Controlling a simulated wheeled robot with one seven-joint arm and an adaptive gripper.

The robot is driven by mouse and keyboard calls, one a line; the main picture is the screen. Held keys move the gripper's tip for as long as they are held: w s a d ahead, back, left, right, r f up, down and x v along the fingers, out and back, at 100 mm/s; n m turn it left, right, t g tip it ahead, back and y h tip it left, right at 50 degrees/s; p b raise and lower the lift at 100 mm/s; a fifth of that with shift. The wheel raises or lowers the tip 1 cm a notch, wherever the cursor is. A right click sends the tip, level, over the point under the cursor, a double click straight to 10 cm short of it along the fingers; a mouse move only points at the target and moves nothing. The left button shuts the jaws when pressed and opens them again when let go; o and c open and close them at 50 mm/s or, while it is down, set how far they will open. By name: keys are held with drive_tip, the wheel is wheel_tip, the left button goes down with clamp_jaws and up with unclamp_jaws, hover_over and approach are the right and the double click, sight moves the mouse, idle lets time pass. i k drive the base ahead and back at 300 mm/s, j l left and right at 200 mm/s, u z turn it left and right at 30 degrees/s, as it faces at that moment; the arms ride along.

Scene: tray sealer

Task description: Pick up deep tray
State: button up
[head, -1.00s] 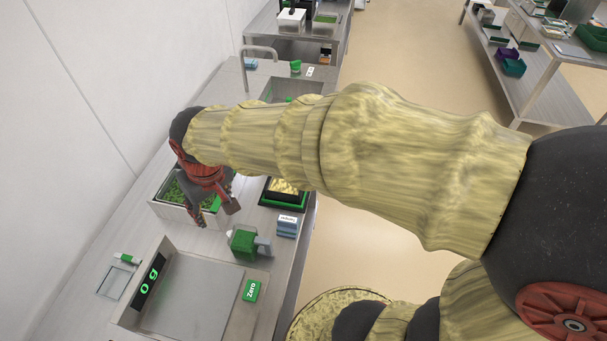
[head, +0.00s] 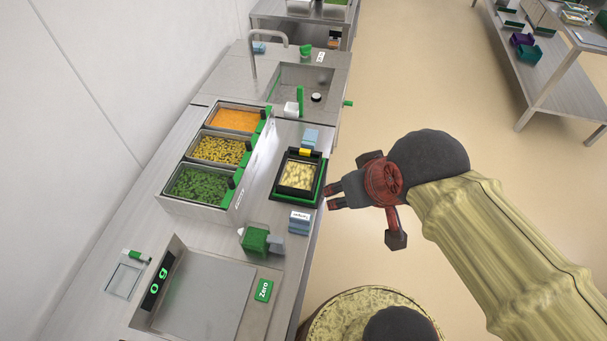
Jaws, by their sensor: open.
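A black tray (head: 281,187) holding pale yellow pieces sits in a green-edged frame near the right edge of the counter. It looks like the deep tray, but I cannot be sure of its depth from here. My gripper (head: 334,196) is open and empty. It appears just right of the tray, around the counter's edge, with its fingers pointing left towards it. I see a gap between the fingers and the tray.
Bins of orange, yellow and green food (head: 199,188) stand left of the tray. A green-and-grey device (head: 256,241) and a labelled blue block (head: 299,222) sit in front. A scale (head: 205,295) is nearer, a sink (head: 300,84) behind.

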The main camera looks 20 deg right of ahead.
sight(298, 176)
drive_tip(key=i+l+u, duration=0.55)
drive_tip(key=u, duration=0.2)
